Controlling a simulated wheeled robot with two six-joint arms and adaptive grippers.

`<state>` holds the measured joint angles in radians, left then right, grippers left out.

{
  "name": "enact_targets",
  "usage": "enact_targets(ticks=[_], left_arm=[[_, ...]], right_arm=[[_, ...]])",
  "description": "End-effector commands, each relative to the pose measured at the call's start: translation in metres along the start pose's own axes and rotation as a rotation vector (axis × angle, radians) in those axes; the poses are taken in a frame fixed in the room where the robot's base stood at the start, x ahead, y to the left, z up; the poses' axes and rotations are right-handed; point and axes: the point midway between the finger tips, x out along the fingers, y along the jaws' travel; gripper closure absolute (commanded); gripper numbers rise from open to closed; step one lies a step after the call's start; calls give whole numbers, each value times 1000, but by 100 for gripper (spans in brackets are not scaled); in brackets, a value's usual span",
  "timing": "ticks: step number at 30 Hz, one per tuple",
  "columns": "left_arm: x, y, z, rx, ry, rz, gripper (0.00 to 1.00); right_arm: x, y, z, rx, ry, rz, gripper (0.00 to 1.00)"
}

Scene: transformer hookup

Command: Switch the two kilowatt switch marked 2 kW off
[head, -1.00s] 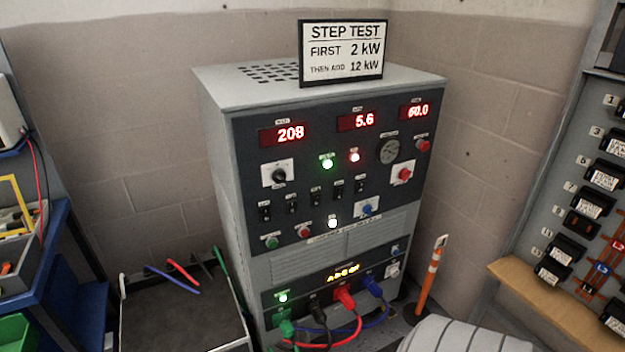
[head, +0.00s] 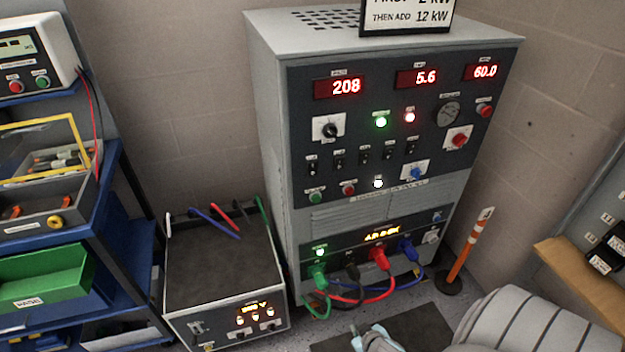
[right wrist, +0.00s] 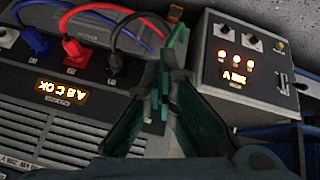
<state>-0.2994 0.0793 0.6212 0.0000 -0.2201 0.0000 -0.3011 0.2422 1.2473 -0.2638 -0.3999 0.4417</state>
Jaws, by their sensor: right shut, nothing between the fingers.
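The grey load cabinet (head: 345,236) stands upright in the middle of the head view. Its dark panel carries a row of small black toggle switches (head: 363,154) below the red number displays (head: 338,87). Their labels are too small to read, so I cannot tell which switch is marked 2 kW. My right gripper (head: 370,337) is low at the bottom edge of the head view, well below the switches and apart from them. In the right wrist view its teal fingers (right wrist: 163,78) are shut and empty, in front of the cabinet's lower plugs. My left gripper is not in view.
Green, black, red and blue plugs (head: 379,258) with cables stick out of the cabinet's lower front. A smaller supply box (head: 225,318) stands to its left. An orange-and-white post (head: 469,246) stands to its right. A blue rack with bins (head: 45,275) is at far left.

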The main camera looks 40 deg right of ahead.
Motion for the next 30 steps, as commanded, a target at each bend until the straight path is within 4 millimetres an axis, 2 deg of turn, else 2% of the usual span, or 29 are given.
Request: enact_targets(ticks=[1, 2, 3, 5, 6, 9, 12, 15, 25, 30], left_arm=[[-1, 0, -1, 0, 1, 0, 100], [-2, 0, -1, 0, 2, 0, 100], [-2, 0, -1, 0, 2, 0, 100], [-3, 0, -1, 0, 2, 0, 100], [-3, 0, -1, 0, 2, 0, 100], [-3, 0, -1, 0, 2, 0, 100], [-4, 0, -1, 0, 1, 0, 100], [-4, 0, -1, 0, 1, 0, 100], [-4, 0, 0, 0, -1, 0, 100], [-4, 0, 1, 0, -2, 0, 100]], right_arm=[[-13, 14, -60, 25, 119, 28, 100], [-24, 23, -95, 45, 191, 44, 100], [-43, 32, -139, 75, 288, 61, 100], [-76, 42, -197, 121, 426, 75, 100], [-100, 47, -230, 151, 511, 79, 100], [-155, 54, -286, 218, 679, 73, 100], [-190, 57, -314, 260, 778, 60, 100], [-204, 58, -324, 278, 815, 52, 100], [-203, 57, -325, 279, 816, 51, 100], [-191, 60, -338, 280, 816, 52, 100]])
